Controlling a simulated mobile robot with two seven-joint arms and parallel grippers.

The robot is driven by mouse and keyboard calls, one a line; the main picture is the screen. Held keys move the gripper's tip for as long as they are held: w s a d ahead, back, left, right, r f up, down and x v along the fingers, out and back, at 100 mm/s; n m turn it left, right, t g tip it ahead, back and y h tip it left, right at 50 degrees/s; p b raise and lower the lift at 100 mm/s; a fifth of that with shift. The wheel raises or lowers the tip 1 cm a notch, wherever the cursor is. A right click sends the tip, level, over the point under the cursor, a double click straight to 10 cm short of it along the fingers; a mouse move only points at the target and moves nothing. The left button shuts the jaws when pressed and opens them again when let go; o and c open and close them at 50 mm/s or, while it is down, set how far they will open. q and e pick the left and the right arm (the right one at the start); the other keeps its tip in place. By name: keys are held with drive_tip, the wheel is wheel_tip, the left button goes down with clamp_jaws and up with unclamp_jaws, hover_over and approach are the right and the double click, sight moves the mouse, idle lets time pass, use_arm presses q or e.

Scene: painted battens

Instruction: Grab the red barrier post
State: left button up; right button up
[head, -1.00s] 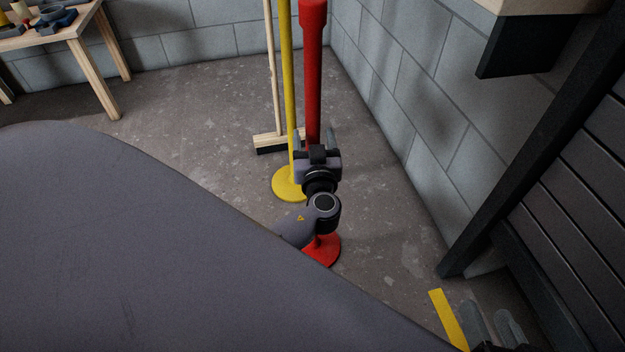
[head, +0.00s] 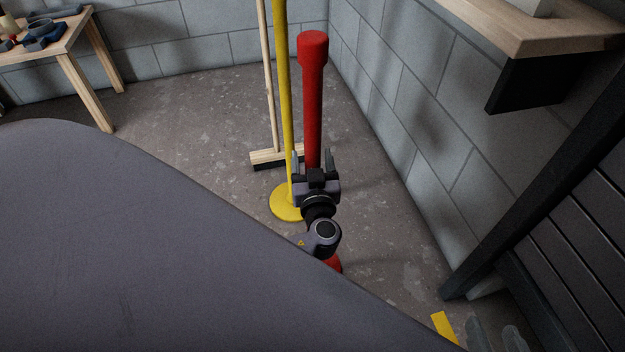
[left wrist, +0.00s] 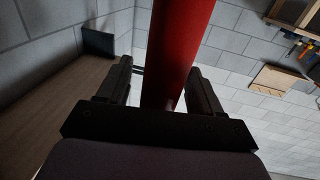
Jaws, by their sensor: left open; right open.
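The red barrier post (head: 313,110) stands upright in the head view, with a wider cap on top. Its red base is mostly hidden behind my arm and grey body. My left gripper (head: 312,156) is open at the lower part of the post, one finger showing on each side. In the left wrist view the red post (left wrist: 180,45) runs between the open fingers (left wrist: 160,85); I cannot tell how deep it sits or whether a finger touches it.
A yellow post (head: 282,100) on a round base stands close left of the red one, with a wooden broom (head: 268,90) behind it. A block wall (head: 400,110) rises to the right. A wooden shelf (head: 535,38) and dark slatted panel (head: 575,220) stand at right, a workbench (head: 75,45) far left.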

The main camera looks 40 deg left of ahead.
use_arm(q)
drive_tip(key=shift+w, duration=0.1)
clamp_jaws()
drive_tip(key=shift+a, duration=0.1)
idle(1.3)
drive_tip(key=shift+w+r, duration=0.1)
drive_tip(key=shift+r, duration=0.15)
